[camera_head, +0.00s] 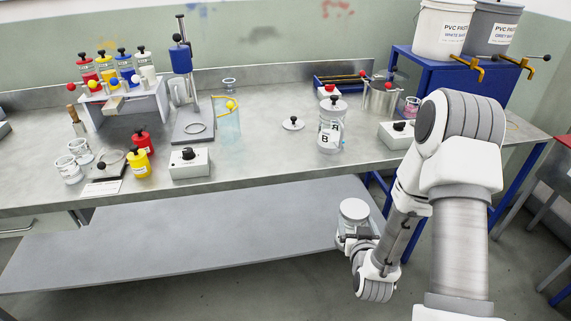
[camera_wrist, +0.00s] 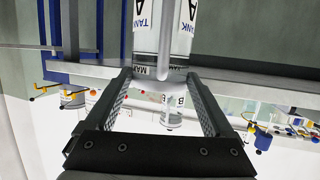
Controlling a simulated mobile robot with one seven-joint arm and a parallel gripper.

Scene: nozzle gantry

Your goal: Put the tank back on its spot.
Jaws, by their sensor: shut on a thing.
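My gripper (camera_head: 358,240) is shut on a clear tank with a pale lid (camera_head: 354,212), held upright in front of the bench, below the top's front edge. The wrist view is upside down; there the tank, labelled TANK A (camera_wrist: 147,38), is between the fingers (camera_wrist: 158,78). A second clear tank, marked B (camera_head: 329,137), stands on the bench with a dark-knobbed lid; it also shows in the wrist view (camera_wrist: 173,117). I cannot tell which bench place is the held tank's spot.
The metal bench (camera_head: 250,160) has a grey lower shelf (camera_head: 200,235). A loose round lid (camera_head: 292,124) lies left of tank B. Control boxes (camera_head: 190,163) (camera_head: 397,135) stand near the front edge. A steel pot (camera_head: 381,99) and blue cabinet (camera_head: 447,75) are at the right.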

